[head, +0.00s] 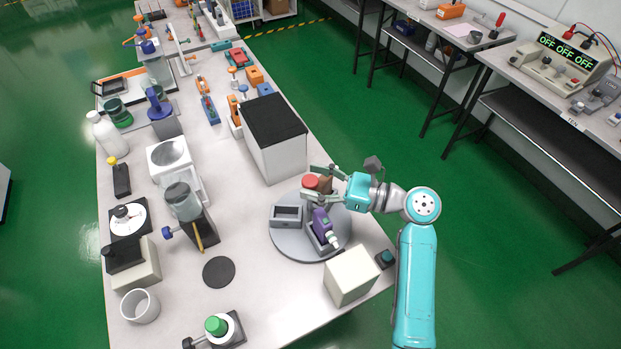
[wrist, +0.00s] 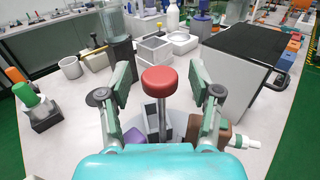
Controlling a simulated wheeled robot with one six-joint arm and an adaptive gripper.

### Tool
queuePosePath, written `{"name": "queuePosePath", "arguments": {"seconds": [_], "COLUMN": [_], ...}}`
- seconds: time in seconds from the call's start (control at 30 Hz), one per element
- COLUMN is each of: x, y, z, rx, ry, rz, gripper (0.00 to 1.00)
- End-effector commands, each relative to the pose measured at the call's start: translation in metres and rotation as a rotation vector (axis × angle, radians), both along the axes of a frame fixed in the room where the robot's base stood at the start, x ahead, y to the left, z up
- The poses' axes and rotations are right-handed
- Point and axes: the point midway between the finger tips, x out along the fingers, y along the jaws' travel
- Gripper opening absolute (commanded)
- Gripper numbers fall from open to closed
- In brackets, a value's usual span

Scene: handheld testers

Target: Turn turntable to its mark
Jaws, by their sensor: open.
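The turntable (head: 283,240) is a round grey disc near the right edge of the bench. My gripper (wrist: 160,94) is open, one finger on each side of the knob, with gaps on both sides. My gripper hides part of the disc, and I cannot make out the mark.
A white box with a black top (head: 272,145) stands behind the turntable. A cream block (head: 350,275) and a small dark button box (head: 385,259) are in front. A dark round pad (head: 218,271) lies to the left, with bare bench around it.

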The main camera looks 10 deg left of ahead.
Motion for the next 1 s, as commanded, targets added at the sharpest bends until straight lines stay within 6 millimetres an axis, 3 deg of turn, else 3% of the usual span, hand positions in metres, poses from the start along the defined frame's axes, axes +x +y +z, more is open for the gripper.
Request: {"name": "queuePosePath", "arguments": {"seconds": [0.5,0.7,1.0], "x": [-0.015,-0.019,-0.019], "y": [-0.092,-0.105,-0.107], "z": [0.000,0.000,0.000], "rx": [-0.001,0.000,0.000], "ry": [0.000,0.000,0.000], "rz": [-0.004,-0.001,0.000], "gripper": [0.63,0.63,0.63]}}
